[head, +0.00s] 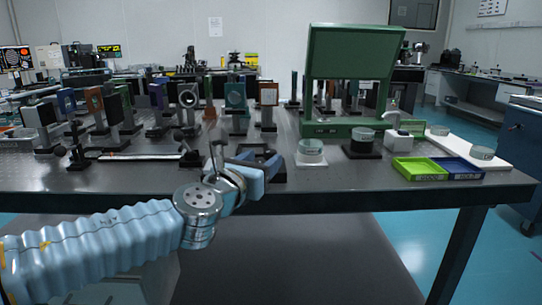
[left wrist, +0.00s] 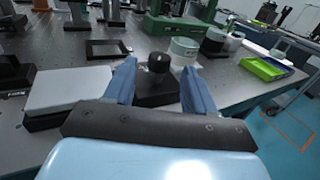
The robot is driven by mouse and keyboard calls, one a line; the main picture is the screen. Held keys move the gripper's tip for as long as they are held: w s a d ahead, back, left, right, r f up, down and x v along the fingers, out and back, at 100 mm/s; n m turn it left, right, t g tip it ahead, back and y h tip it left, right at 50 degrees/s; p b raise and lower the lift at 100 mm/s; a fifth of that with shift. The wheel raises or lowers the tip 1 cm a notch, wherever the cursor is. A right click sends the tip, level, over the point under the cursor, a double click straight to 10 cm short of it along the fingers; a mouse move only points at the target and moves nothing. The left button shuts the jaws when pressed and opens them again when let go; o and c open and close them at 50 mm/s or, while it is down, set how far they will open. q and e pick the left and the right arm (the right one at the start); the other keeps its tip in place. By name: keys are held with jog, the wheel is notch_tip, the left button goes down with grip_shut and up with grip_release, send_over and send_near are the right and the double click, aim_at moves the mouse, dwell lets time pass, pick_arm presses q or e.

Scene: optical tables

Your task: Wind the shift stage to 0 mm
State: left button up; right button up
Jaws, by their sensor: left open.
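My left gripper (head: 258,166) is at the front edge of the optical table (head: 400,195), near its middle. In the left wrist view the open blue fingers of the gripper (left wrist: 159,70) stand on either side of a round black knob (left wrist: 158,62). The knob sits on a dark base, and gaps show between it and both fingers. I cannot tell how far the fingers reach down beside it. A white plate on a black base (left wrist: 68,88) lies left of the fingers. No scale reading is legible, and I cannot tell which part is the shift stage. My right gripper is not in view.
A white-based round pot (head: 311,152) and a black-based one (head: 362,144) stand right of the gripper. Green (head: 418,169) and blue (head: 458,170) trays lie farther right. A green frame (head: 352,55) and several optic mounts stand behind.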

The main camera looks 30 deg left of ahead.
aim_at(268, 155)
pick_arm(q)
jog(key=w, duration=0.5)
jog(key=shift+w+a, duration=0.15)
jog(key=shift+a, duration=0.15)
jog(key=c, duration=0.9)
jog(key=shift+n+y, duration=0.3)
jog(key=shift+y, duration=0.2)
